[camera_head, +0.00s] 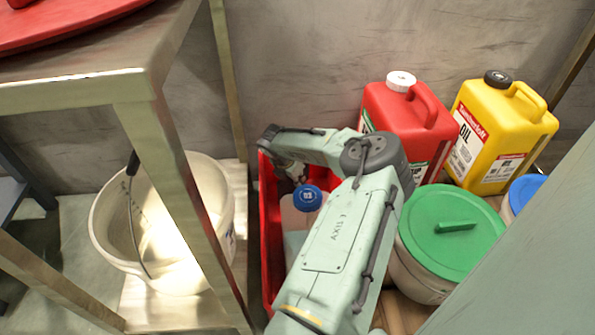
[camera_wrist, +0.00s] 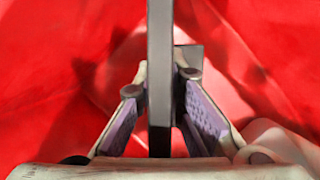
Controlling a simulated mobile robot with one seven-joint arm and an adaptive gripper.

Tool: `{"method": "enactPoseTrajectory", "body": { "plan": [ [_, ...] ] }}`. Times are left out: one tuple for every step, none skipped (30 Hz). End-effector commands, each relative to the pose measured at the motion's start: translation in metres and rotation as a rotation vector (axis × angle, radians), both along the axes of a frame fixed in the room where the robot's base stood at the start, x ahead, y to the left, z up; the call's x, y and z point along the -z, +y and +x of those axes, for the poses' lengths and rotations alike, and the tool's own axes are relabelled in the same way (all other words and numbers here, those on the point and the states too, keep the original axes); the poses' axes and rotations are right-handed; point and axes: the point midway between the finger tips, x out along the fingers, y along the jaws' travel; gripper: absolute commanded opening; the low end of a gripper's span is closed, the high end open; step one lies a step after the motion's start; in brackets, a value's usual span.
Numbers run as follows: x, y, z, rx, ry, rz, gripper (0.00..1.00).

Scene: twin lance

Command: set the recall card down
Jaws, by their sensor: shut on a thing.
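My gripper (camera_wrist: 163,82) is shut on a thin grey slab seen edge-on in the wrist view, which I take to be the recall card (camera_wrist: 160,40). It runs upright in the picture between the two fingers. A small grey square piece shows just right of it; I cannot tell whether it belongs to the card. Red surfaces fill the background there. In the head view my gripper (camera_head: 293,172) is over the red crate (camera_head: 266,215), near the blue-capped bottle (camera_head: 307,198) in it. The card cannot be made out in the head view.
A white bucket (camera_head: 105,225) stands left of the crate, behind the legs of a metal table (camera_head: 75,90). A red canister (camera_head: 410,125), a yellow oil canister (camera_head: 500,130) and a green-lidded tub (camera_head: 450,230) stand close on the right. A grey wall is behind.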

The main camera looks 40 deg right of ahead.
Motion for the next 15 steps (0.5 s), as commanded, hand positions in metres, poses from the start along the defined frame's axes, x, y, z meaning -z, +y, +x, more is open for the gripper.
{"method": "enactPoseTrajectory", "body": {
  "plan": [
    [0.004, 0.0, 0.0, 0.0, 0.0, -0.001, 0.0],
    [0.007, 0.0, 0.0, 0.0, 0.001, -0.001, 0.0],
    [0.012, 0.0, 0.0, 0.001, 0.002, -0.001, 0.0],
    [0.016, 0.0, 0.0, 0.001, 0.002, -0.001, 0.0],
    [0.021, 0.0, 0.0, 0.0, 0.001, -0.001, 0.0],
    [0.028, 0.0, 0.0, -0.001, 0.001, -0.002, 0.0],
    [0.032, 0.0, 0.0, -0.001, 0.001, -0.002, 0.0],
    [0.036, 0.0, 0.0, 0.001, 0.001, -0.002, 0.0],
    [0.038, -0.001, 0.0, 0.0, 0.0, -0.002, 0.0],
    [0.039, -0.001, 0.0, 0.001, 0.0, -0.002, 0.0],
    [0.038, -0.001, 0.0, 0.001, -0.001, -0.002, 0.0],
    [0.037, -0.001, 0.0, 0.001, -0.001, -0.001, 0.0],
    [0.037, -0.001, 0.0, 0.002, -0.001, -0.001, 0.0],
    [0.037, -0.001, 0.0, 0.001, -0.001, -0.001, 0.0],
    [0.037, -0.001, 0.0, 0.001, -0.001, -0.001, 0.0]
  ]
}}
